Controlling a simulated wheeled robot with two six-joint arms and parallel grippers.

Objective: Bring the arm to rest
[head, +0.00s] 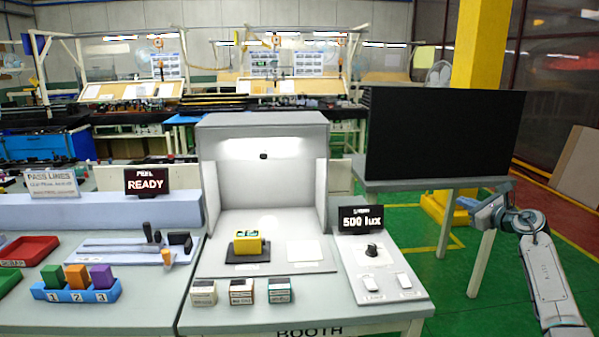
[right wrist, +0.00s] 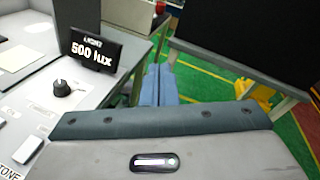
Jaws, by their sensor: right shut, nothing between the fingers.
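My right arm comes in at the right of the head view. My right gripper (head: 467,204) is at its far end, in front of the dark screen's table and to the right of the booth table. The gripper's blue-grey fingers show close together in the right wrist view (right wrist: 158,82). They are shut with nothing between them. The gripper hangs clear over the green floor, apart from the tables. My left gripper is in neither view.
A lit booth (head: 263,130) holds a yellow block (head: 248,243) on a dark base. A panel with a "500 lux" display (head: 361,219) and a black knob (head: 371,251) stands at the table's right side. A large black screen (head: 440,135) stands behind my right gripper. Green floor (head: 440,290) lies open.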

